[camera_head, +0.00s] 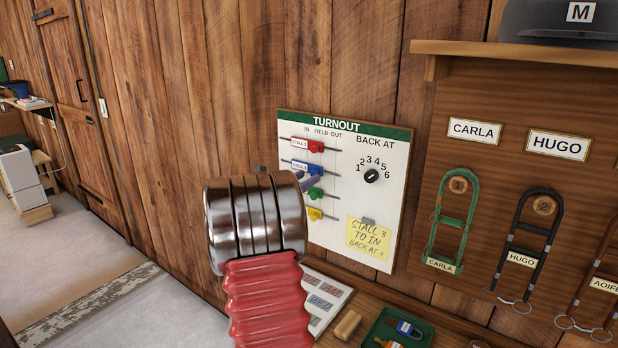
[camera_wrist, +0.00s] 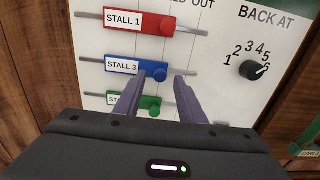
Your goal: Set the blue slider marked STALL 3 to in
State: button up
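The blue slider (camera_wrist: 152,67) marked STALL 3 sits near the middle of its horizontal rail on the turnout board (camera_head: 342,228). Its knob shows between my fingertips in the wrist view. In the head view the blue slider (camera_head: 315,172) is partly beside my fingers, roughly under the FIELD heading; IN is to its left and OUT to its right. My gripper (camera_wrist: 163,76) is open, one finger on each side of the knob, with the left finger closer. I cannot tell whether either finger touches it.
The red slider (camera_wrist: 155,22) is just above and the green slider (camera_wrist: 148,104) just below. A yellow slider (camera_head: 315,213) is lowest. A black dial (camera_head: 371,175) and a yellow note (camera_head: 368,236) are on the board's right side. A shelf with a green tray (camera_head: 375,335) lies below.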

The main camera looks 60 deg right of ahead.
jog(key=shift+s+d, duration=0.2)
jog(key=shift+d, duration=1.2)
grip_shut()
